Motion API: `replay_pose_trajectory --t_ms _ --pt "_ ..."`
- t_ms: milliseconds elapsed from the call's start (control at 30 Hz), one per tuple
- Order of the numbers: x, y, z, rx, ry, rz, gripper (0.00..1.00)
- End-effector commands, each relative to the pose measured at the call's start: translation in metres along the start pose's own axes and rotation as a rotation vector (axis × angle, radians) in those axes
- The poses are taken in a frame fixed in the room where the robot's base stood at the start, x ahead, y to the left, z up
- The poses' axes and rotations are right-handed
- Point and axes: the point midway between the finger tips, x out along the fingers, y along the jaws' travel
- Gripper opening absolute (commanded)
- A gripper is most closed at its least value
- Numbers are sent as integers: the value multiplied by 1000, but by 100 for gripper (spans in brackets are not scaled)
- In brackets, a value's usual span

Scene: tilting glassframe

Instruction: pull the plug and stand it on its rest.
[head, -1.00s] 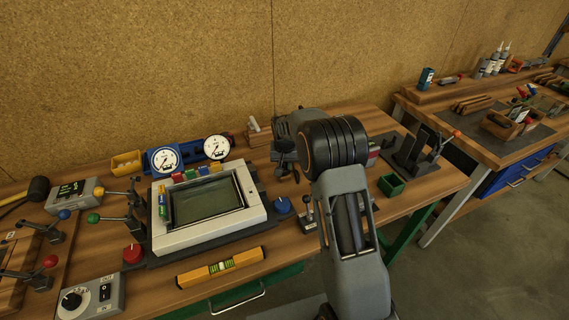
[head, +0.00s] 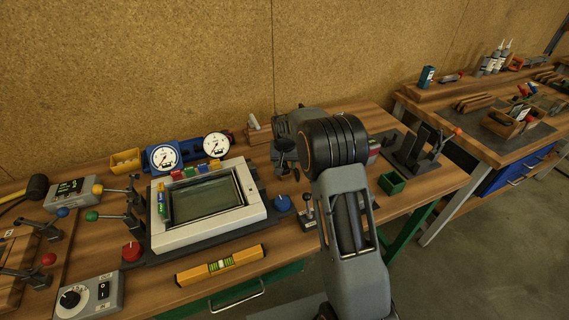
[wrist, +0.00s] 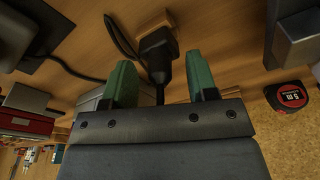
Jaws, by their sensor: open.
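A black plug (wrist: 156,52) with a cable shows in the wrist view, its far end against a small light wooden block (wrist: 155,20). I cannot tell how deep it sits there. My gripper (wrist: 162,80) is open, with one green finger on each side of the plug's near end and cable. The fingers look apart from the plug. In the head view my own arm hides the plug and the fingers. I cannot make out which thing is the plug's rest.
A red and black tape measure (wrist: 289,95) and a grey metal block (wrist: 296,38) lie to the right in the wrist view. A framed panel (head: 175,238), a yellow level (head: 220,265) and a green box (head: 392,183) stand on the bench.

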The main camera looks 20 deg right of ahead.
Motion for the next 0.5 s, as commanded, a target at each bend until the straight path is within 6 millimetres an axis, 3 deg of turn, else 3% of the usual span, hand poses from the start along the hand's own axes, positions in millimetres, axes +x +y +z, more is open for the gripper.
replay_pose_trajectory --t_ms 167,500 --pt "-24 0 -1 0 6 -2 53" --pt "-93 -1 0 -1 5 -1 53"
